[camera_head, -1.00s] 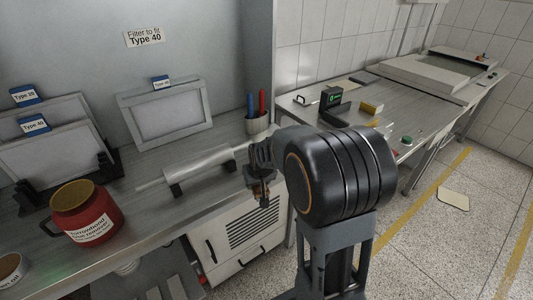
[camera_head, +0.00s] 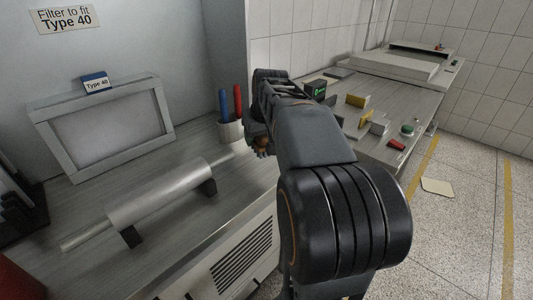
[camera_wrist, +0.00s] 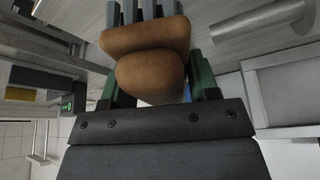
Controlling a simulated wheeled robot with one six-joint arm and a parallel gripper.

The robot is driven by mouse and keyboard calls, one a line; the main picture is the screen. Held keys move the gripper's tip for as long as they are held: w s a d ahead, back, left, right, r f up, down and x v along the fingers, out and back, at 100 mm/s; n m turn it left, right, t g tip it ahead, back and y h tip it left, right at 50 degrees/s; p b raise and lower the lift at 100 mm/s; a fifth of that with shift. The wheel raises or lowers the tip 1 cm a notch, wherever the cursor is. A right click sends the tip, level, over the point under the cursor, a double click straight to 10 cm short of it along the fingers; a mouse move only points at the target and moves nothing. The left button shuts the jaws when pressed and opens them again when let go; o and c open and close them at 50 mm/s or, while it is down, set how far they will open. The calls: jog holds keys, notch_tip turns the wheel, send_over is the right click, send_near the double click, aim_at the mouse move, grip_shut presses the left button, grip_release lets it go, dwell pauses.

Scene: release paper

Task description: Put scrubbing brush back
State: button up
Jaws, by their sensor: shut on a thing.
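My gripper (camera_head: 262,146) is at the right end of the near bench, beside the cup of handles, and is partly hidden by my arm. In the wrist view my gripper (camera_wrist: 158,75) is shut on a brown, rounded two-lobed thing (camera_wrist: 150,72), which looks like the scrubbing brush. A little brown of the brush (camera_head: 263,152) shows below the gripper in the head view. The cup (camera_head: 230,131) holds a blue handle and a red handle.
A metal roller (camera_head: 160,195) lies on black supports on the near bench. A framed filter (camera_head: 105,130) leans on the wall behind. The right bench carries a green display box (camera_head: 316,89), a yellow block (camera_head: 357,101) and a green button (camera_head: 407,130). The floor at right is mostly clear.

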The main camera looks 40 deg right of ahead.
jog(key=b, duration=0.1)
send_over(267, 160)
jog(key=f, duration=0.6)
jog(key=shift+s+a+f, duration=0.1)
jog(key=shift+s+a, duration=0.15)
jog(key=shift+s, duration=0.05)
jog(key=shift+w+d+f+b, duration=0.1)
jog(key=shift+f+b, duration=0.1)
jog(key=shift+f, duration=0.7)
jog(key=shift+w+d+f+b, duration=0.1)
jog(key=shift+f+b, duration=0.1)
jog(key=shift+f, duration=0.7)
jog(key=shift+f, duration=0.15)
jog(key=o, duration=1)
jog(key=shift+o, duration=0.2)
jog(key=shift+s+r, duration=0.1)
jog(key=shift+r, duration=0.3)
jog(key=p+v, duration=0.2)
jog(key=v, duration=0.9)
jog(key=shift+r, duration=0.2)
jog(key=shift+s, duration=0.15)
